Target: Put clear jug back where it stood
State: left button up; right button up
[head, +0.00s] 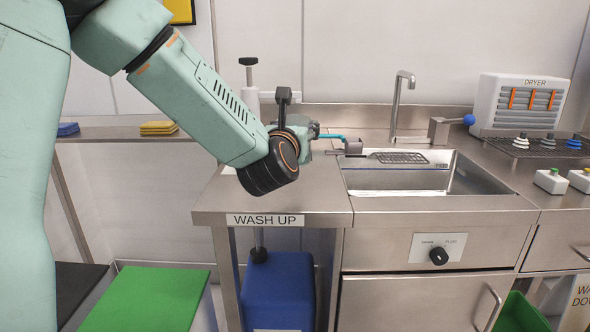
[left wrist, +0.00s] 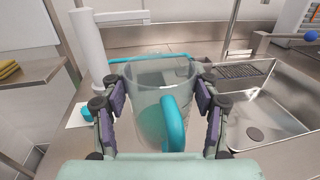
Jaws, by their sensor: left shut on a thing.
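The clear jug (left wrist: 150,78) with a teal handle (left wrist: 173,122) is in the left wrist view, between the fingers of my left gripper (left wrist: 160,108). The fingers are shut on its sides, and it appears upright. In the head view my left gripper (head: 308,134) is over the wash-up counter near the sink's left edge, and my own wrist hides most or all of the jug. I cannot tell whether the jug's base touches the counter. My right gripper is not in view.
The sink (head: 430,180) with a drain rack and tap (head: 399,100) lies right of the gripper. A white pump post (left wrist: 88,45) stands close left of the jug. The counter's front left (head: 270,205) is clear. A dryer (head: 520,103) stands far right.

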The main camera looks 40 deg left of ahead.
pick_arm(q)
notch_tip(320, 180, down, 3)
jog(key=shift+f+b, duration=0.1)
jog(key=shift+b, duration=0.25)
notch_tip(320, 180, down, 3)
jog(key=shift+b, duration=0.55)
jog(key=shift+w+f, duration=0.1)
jog(key=shift+f, duration=0.2)
jog(key=shift+s+f+b, duration=0.1)
jog(key=shift+s+b, duration=0.1)
jog(key=shift+b, duration=0.1)
jog(key=o, duration=1.3)
jog(key=shift+w, duration=0.15)
jog(key=shift+c, duration=0.2)
jog(key=shift+o, duration=0.3)
